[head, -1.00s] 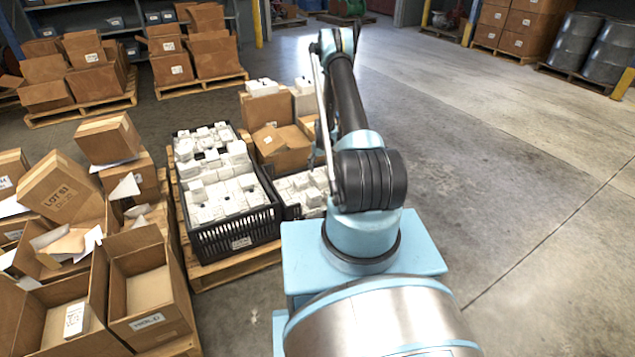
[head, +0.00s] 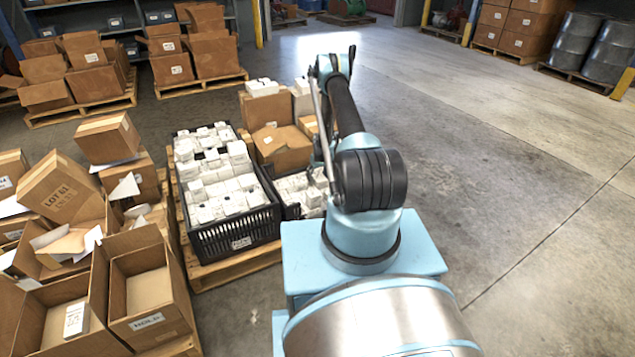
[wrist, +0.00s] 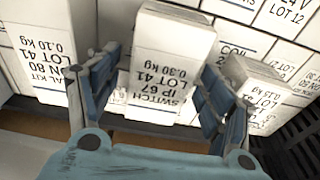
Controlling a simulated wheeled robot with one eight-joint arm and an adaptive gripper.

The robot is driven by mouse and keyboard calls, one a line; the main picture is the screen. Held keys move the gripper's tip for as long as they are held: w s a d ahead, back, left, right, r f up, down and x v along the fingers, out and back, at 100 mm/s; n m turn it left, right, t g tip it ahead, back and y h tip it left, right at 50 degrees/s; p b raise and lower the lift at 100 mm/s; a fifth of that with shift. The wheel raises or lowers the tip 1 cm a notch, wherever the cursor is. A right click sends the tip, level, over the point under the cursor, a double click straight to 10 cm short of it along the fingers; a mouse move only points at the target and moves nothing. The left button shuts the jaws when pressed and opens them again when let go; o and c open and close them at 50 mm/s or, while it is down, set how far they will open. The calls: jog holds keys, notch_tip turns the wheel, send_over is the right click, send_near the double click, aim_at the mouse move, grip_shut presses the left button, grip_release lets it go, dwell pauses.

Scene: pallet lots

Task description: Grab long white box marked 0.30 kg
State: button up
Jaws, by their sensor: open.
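The long white box (wrist: 175,40) printed "SWITCH IP 67 LOT 41 0.30 kg" is in the middle of the wrist view. Its text is upside down. My gripper (wrist: 160,88) is open, with one blue-padded finger on each side of the near end of this box. I cannot tell whether the fingers touch it. In the head view my arm hides the gripper, and I cannot pick out this box there.
White boxes marked 0.10 kg (wrist: 38,55) and 0.15 kg (wrist: 258,90) flank it closely. A black slatted wall (wrist: 298,145) is at the lower right. In the head view, a black crate (head: 238,238) of white boxes stands beside open cartons (head: 147,290).

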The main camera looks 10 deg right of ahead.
jog(key=c, duration=1.4)
